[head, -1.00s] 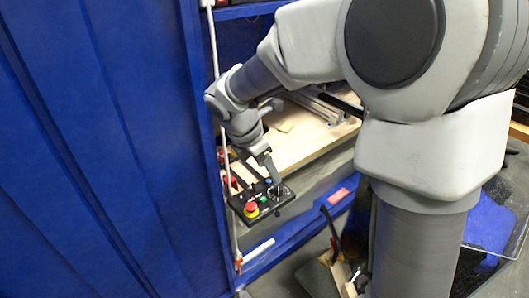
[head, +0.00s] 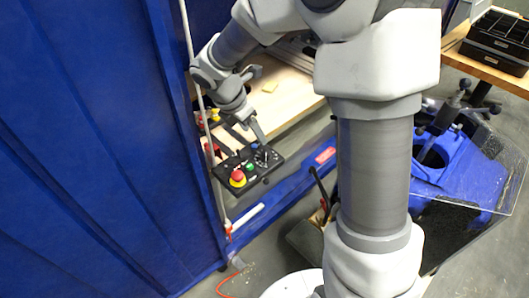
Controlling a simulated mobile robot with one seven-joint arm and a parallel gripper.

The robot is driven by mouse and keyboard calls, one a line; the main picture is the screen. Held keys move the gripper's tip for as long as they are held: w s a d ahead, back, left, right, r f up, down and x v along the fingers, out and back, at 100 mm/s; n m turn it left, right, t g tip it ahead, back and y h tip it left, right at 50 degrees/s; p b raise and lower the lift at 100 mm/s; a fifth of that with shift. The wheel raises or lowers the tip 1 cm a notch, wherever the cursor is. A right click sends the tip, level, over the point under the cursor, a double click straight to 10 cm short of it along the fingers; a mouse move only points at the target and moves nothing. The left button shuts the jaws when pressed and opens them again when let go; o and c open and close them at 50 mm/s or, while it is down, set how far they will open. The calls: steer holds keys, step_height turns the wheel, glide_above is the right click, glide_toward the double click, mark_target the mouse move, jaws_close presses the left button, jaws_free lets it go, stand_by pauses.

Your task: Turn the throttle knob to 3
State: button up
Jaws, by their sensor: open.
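The black control panel (head: 222,176) juts out from the wooden bench inside the blue frame, left of the middle in the head view. It bears a red mushroom button on a yellow base (head: 238,177) and a green button (head: 250,167). My gripper (head: 262,148) points down over the panel's right part, with its jaws open. The throttle knob cannot be told apart there; the gripper and small dark fittings crowd that spot. Whether the fingers touch a knob cannot be told.
A blue wall (head: 80,150) fills the left, and a pale pipe (head: 202,100) runs down its edge near the panel. The wooden bench (head: 285,95) lies behind the gripper. A blue machine with a clear sheet (head: 455,165) stands at right, with black trays (head: 497,40) behind it.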

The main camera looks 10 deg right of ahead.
mark_target(266, 152)
steer(key=b+x, duration=0.3)
steer(key=x, duration=0.8)
steer(key=shift+d+f, duration=0.15)
steer(key=shift+f, duration=0.05)
jaws_close()
